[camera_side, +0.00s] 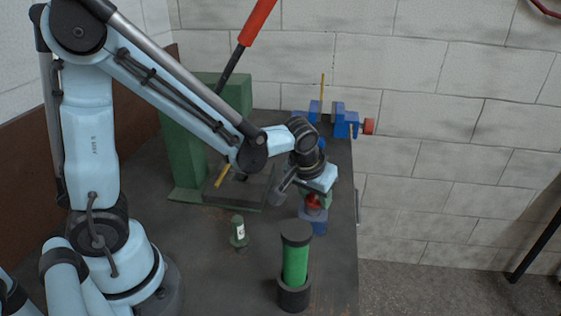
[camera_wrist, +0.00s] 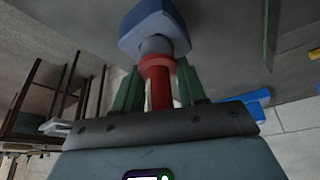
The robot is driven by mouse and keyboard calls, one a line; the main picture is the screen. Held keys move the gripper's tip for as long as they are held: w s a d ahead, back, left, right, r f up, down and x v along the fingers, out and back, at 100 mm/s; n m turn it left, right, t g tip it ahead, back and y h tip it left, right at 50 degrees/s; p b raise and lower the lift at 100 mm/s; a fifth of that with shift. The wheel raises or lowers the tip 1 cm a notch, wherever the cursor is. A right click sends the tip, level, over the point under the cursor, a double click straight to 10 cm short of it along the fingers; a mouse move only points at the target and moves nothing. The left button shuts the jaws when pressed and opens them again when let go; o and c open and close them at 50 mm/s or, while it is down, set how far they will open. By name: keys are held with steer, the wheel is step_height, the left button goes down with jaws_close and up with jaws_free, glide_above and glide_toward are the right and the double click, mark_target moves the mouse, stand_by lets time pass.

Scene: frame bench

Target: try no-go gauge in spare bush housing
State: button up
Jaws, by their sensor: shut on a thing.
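My gripper (camera_wrist: 160,90) is shut on the red handle of the no-go gauge (camera_wrist: 160,94), with one green finger on each side. The gauge has a red collar, and a grey cylinder shows between that collar and the blue housing (camera_wrist: 150,20). In the side view my gripper (camera_side: 316,198) points down with the red gauge (camera_side: 312,203) above the blue housing (camera_side: 313,224) near the bench's right edge. The gauge is in line with the housing. I cannot tell whether the grey part is inside the bore, as the housing's opening is hidden.
A green cylinder in a black holder (camera_side: 295,262) stands at the front. A small green labelled piece (camera_side: 239,232) stands left of it. A green press (camera_side: 186,150) with a red-handled lever (camera_side: 257,22) and a blue vice (camera_side: 342,120) are behind. Bare bench (camera_side: 205,270) lies front left.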

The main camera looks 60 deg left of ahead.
steer(key=shift+r, duration=3.5)
